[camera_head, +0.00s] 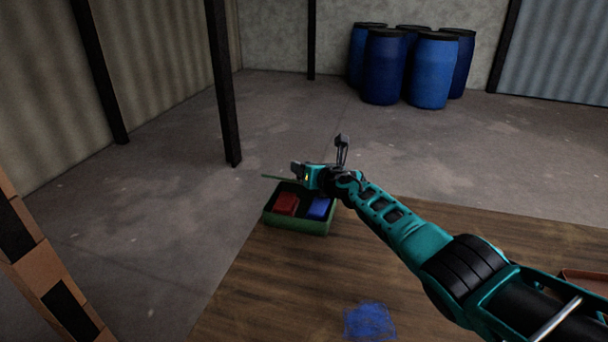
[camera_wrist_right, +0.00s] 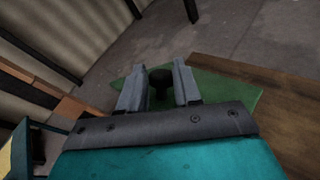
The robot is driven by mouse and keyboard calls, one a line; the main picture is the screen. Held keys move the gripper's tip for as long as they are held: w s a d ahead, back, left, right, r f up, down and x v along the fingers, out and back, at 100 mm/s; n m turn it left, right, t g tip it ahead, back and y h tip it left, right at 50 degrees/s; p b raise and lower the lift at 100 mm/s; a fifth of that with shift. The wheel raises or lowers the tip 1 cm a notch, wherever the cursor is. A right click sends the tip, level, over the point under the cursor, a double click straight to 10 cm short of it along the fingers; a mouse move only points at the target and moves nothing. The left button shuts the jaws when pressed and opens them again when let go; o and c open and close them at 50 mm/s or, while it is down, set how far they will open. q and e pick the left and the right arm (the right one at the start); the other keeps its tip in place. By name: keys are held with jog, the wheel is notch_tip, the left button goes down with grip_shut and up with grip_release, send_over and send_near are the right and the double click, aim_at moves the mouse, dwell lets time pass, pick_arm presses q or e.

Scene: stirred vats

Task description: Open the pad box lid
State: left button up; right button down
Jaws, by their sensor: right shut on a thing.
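The pad box (camera_head: 297,227) is a green open-topped box at the table's far left corner. A red pad (camera_head: 286,204) and a blue pad (camera_head: 319,207) show inside it. The green lid (camera_head: 272,177) shows nearly edge-on above the box's back left, apart from the rim where I can see it. My right gripper (camera_head: 298,170) is at the lid, over the back of the box. In the right wrist view its fingers are shut on the lid's black knob (camera_wrist_right: 161,83), with the green lid (camera_wrist_right: 220,93) spread beyond. My left gripper is not in view.
The wooden table (camera_head: 270,290) is mostly bare, with a blue patch (camera_head: 370,321) near the front. A reddish tray edge (camera_head: 585,279) shows at the right. Dark posts (camera_head: 222,85) stand left. Blue barrels (camera_head: 432,72) stand at the back wall.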

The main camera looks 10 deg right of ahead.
jog(key=shift+w+d+r, duration=0.2)
jog(key=shift+r, duration=0.1)
jog(key=c, duration=1.2)
grip_release()
jog(key=o, duration=0.4)
jog(key=shift+s+a+f, duration=0.1)
jog(key=shift+f, duration=0.1)
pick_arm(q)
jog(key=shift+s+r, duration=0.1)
pick_arm(e)
jog(key=shift+s, duration=0.1)
